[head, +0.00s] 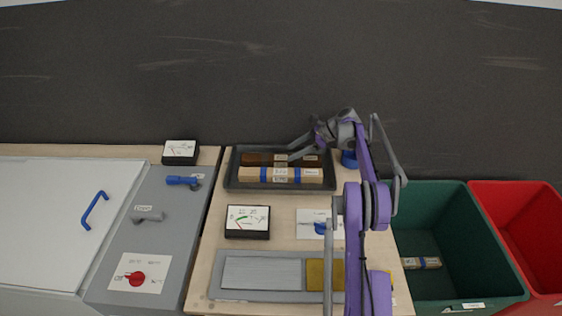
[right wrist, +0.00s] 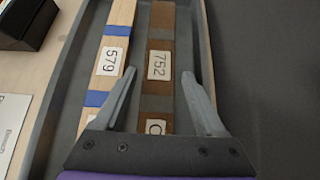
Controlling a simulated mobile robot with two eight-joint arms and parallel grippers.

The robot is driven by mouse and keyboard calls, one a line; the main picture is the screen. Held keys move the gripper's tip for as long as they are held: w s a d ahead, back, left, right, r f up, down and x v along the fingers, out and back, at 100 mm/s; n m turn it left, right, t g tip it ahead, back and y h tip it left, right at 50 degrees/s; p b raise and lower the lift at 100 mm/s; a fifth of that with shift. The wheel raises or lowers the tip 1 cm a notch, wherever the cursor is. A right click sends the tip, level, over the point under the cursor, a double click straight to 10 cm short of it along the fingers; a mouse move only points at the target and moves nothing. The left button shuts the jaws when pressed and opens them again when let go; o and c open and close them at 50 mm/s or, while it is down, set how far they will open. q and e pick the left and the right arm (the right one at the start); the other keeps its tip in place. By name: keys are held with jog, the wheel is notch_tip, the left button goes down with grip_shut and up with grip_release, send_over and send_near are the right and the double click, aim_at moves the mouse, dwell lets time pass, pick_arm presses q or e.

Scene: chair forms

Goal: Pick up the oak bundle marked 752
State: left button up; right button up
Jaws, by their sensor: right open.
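The bundle marked 752 (right wrist: 159,65) is dark brown with greyish bands and lies in a dark tray (head: 230,183). In the head view the dark bundle (head: 254,159) lies behind a pale one, partly covered by my gripper. My right gripper (right wrist: 158,73) is open and empty, with its fingers to either side of the 752 bundle in the wrist picture. I cannot tell how far above it they are. In the head view the right gripper (head: 290,153) reaches over the tray from the right. My left gripper is not in view.
A pale bundle marked 579 (right wrist: 111,60) with blue bands lies close beside the brown one; the left finger overlaps its edge in the wrist view. A gauge box (head: 247,222) stands in front of the tray. Green (head: 450,240) and red (head: 520,230) bins stand right.

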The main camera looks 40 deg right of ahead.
aim_at(281, 157)
jog(key=x, duration=0.6)
grip_shut()
